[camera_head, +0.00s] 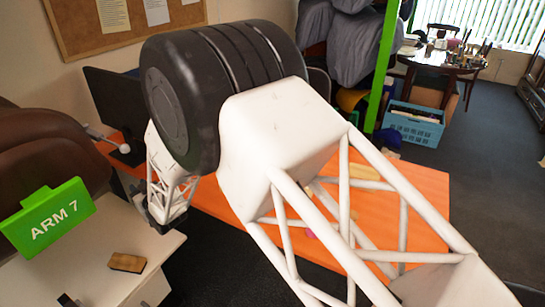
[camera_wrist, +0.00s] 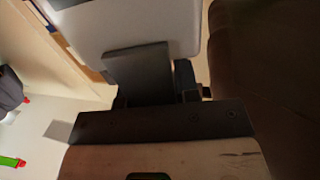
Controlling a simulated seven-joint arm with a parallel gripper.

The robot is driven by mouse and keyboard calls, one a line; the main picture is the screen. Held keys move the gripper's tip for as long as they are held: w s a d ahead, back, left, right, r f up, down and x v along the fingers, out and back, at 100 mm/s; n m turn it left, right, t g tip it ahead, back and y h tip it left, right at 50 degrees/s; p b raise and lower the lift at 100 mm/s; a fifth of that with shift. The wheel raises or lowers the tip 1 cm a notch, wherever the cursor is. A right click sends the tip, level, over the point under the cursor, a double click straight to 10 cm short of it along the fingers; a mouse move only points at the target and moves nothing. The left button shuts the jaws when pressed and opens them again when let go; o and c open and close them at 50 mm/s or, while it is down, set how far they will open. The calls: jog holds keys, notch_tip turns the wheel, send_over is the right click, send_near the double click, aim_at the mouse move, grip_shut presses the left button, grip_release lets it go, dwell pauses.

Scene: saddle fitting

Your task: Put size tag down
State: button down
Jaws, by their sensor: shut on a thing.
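My gripper (camera_head: 158,214) hangs at the left, over the edge of a white table (camera_head: 62,266); its fingertips are small and partly hidden in the head view. In the wrist view, the dark jaw parts of my gripper (camera_wrist: 160,122) lie across the middle.
A brown saddle (camera_head: 40,150) stands at the left, also large in the wrist view (camera_wrist: 270,80). A green ARM 7 sign (camera_head: 53,217) is in front of it. A small brown block (camera_head: 128,262) lies on the white table, with bare surface around it.

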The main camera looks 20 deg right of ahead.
jog(key=w+d+r+m+t+h, duration=0.1)
jog(key=w+d+r, duration=0.1)
jog(key=w+d, duration=0.6)
jog(key=w+d+r+m+h, duration=0.1)
jog(key=w+d+r, duration=0.25)
jog(key=d, duration=0.95)
jog(key=w+d+r+m+t+h, duration=0.1)
jog(key=w+d+r+h, duration=0.1)
jog(key=w+d, duration=0.65)
jog(key=w+d+m+t+h, duration=0.1)
jog(key=d+h, duration=0.4)
jog(key=d, duration=3.7)
jog(key=w+m, duration=0.1)
jog(key=m, duration=0.1)
jog(key=shift+w+d+r+m+h, duration=0.2)
jog(key=shift+d+m+h, duration=0.1)
jog(key=shift+d+h, duration=0.1)
notch_tip(320, 180, down, 6)
jog(key=shift+f, duration=0.2)
